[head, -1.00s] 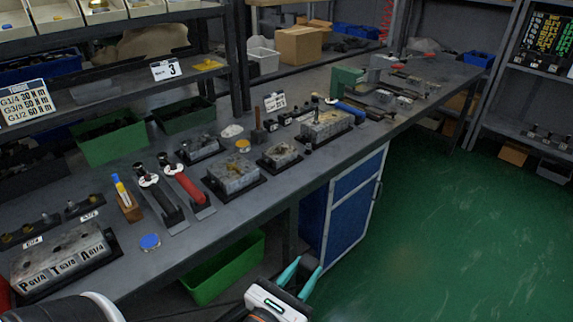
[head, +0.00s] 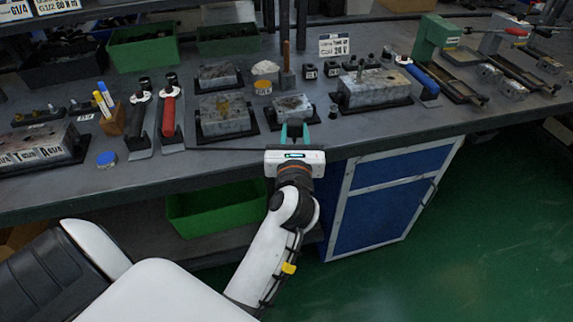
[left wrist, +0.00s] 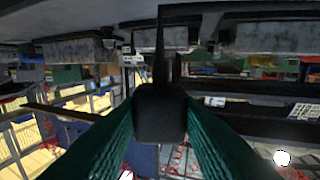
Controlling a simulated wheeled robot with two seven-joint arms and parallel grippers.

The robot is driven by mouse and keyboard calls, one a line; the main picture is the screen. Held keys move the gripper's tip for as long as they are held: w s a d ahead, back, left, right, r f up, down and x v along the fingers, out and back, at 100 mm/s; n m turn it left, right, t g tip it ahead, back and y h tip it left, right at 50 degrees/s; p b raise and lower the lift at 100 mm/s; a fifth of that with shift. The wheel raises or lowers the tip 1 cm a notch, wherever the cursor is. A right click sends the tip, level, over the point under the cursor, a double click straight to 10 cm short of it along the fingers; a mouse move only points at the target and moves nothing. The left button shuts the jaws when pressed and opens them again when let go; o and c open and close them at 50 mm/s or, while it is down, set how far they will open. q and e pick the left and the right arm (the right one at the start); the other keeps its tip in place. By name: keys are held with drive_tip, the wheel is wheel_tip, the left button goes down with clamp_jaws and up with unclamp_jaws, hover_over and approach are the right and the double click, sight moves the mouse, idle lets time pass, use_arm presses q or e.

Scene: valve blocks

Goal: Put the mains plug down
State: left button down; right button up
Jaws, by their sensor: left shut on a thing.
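My left gripper (head: 294,134) points away from me at the bench's front edge, in front of a small valve block (head: 290,106). Its teal fingers are shut on the black mains plug. In the left wrist view the plug (left wrist: 160,112) sits between the fingers, with a dark pointed part extending beyond it. In the head view the plug is mostly hidden among the fingers and dark block base. A thin dark line, perhaps its cable, runs left from the gripper along the bench edge. Whether the plug touches the bench top I cannot tell. My right gripper is out of view.
The bench (head: 240,160) holds a larger valve block (head: 372,88) to the right, another block (head: 224,112) to the left, and red-handled (head: 168,115) and blue-handled (head: 424,76) tools. A green bin (head: 215,208) and a blue cabinet (head: 385,200) stand below. Bare bench lies along the front edge.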

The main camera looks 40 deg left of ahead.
use_arm(q)
drive_tip(key=a+f+n+g+y+b, duration=0.1)
drive_tip(key=w+a+f+n+g+y+b, duration=0.1)
drive_tip(key=b, duration=0.1)
drive_tip(key=w+a+f+n+g+y+b, duration=0.1)
drive_tip(key=a+y, duration=0.1)
drive_tip(key=shift+w+f+b, duration=0.2)
drive_tip(key=shift+f+b, duration=0.1)
wheel_tip(320, 180, down, 4)
drive_tip(key=shift+d+f+b, duration=0.1)
drive_tip(key=shift+b, duration=0.4)
drive_tip(key=shift+f, duration=0.25)
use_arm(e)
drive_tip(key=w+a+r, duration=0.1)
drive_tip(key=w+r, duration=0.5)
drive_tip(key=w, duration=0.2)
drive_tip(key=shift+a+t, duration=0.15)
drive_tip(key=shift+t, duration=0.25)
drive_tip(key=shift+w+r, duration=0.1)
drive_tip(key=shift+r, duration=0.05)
use_arm(q)
drive_tip(key=shift+f, duration=0.15)
drive_tip(key=c, duration=1)
unclamp_jaws()
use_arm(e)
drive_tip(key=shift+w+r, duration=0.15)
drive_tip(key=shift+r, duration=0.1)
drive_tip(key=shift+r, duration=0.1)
